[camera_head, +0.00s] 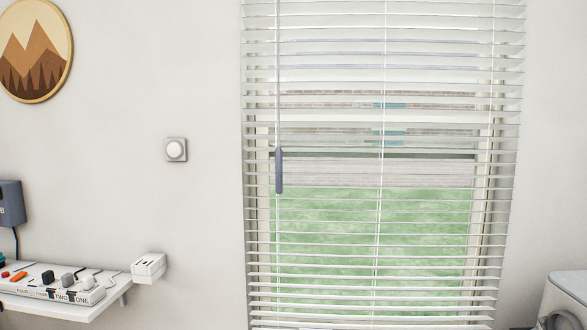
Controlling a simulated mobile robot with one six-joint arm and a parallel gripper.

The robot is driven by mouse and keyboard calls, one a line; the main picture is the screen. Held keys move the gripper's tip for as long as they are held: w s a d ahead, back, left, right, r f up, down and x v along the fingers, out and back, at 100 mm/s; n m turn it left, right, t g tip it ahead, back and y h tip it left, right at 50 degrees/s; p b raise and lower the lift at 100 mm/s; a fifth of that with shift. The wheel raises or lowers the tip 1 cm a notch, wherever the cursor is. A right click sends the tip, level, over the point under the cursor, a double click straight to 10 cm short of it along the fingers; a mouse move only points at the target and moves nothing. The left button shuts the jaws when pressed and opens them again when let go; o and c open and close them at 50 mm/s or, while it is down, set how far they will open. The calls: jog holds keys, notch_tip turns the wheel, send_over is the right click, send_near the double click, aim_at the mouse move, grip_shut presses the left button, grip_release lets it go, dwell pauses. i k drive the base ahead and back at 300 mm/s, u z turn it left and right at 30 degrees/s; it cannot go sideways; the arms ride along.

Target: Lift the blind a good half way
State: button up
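A white slatted blind (430,230) hangs over a window, from the top edge of the view to the bottom edge. Its slats are spread and slightly open, so the outside shows between them. Its bottom end is not clearly visible. A grey-blue handle (279,170) hangs on a thin white cord or wand in front of the blind's left side. My gripper is not in view.
A grey appliance (565,300) stands lower right.

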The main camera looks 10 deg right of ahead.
aim_at(259, 7)
jog(key=z, duration=0.05)
jog(key=k, duration=1.3)
jog(key=z, duration=0.5)
jog(key=i, duration=1.75)
